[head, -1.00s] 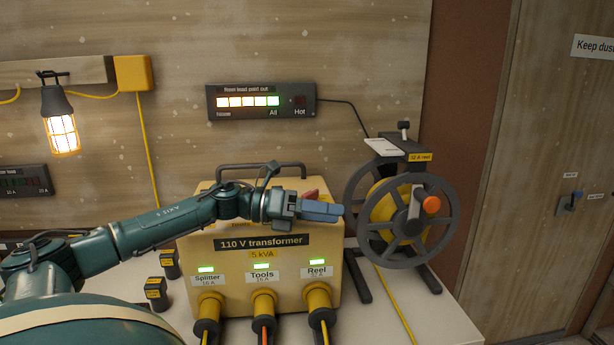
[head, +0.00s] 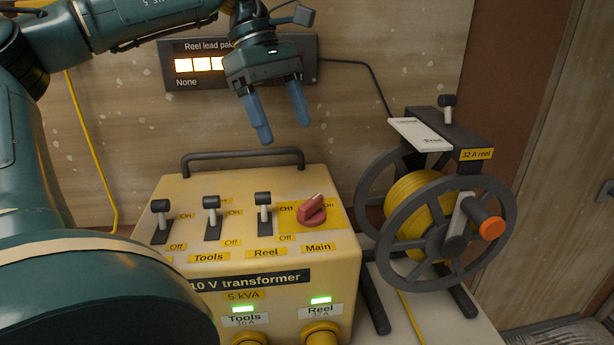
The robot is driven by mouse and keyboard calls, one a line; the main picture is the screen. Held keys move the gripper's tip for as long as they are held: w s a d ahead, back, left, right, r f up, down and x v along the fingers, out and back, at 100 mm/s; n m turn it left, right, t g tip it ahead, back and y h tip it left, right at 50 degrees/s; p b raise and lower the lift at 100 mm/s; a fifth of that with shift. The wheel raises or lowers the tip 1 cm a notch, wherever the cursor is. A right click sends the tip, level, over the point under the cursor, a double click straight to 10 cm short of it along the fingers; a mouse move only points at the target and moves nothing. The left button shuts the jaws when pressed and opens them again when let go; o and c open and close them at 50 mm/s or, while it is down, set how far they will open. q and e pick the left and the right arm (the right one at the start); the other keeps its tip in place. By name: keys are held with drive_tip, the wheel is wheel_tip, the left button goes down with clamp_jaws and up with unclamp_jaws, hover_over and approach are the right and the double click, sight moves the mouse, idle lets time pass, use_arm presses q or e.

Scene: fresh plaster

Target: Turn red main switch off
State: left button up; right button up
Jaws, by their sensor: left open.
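The red main switch (head: 312,211) is a rotary knob at the right end of the yellow transformer's (head: 285,264) top panel, above the label "Main". Its pale pointer mark leans up and right, toward "On". My left gripper (head: 279,122) hangs above and behind the panel, blue fingers pointing down, spread apart and empty. It is clear of the knob, higher and slightly to the left in the picture. My right gripper is not in view.
Black toggle levers (head: 264,213) stand left of the knob. A dark carry handle (head: 243,157) arches behind the panel. A cable reel (head: 433,215) stands close on the right. A lit indicator box (head: 190,64) is on the wall behind my gripper.

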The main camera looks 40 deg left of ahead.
sight(311, 200)
use_arm(q)
drive_tip(key=p+x, duration=0.1)
drive_tip(key=x, duration=1)
drive_tip(key=shift+f, duration=0.65)
drive_tip(key=shift+d+f, duration=0.15)
drive_tip(key=shift+f, duration=0.1)
drive_tip(key=shift+c, duration=0.5)
drive_tip(key=c, duration=0.9)
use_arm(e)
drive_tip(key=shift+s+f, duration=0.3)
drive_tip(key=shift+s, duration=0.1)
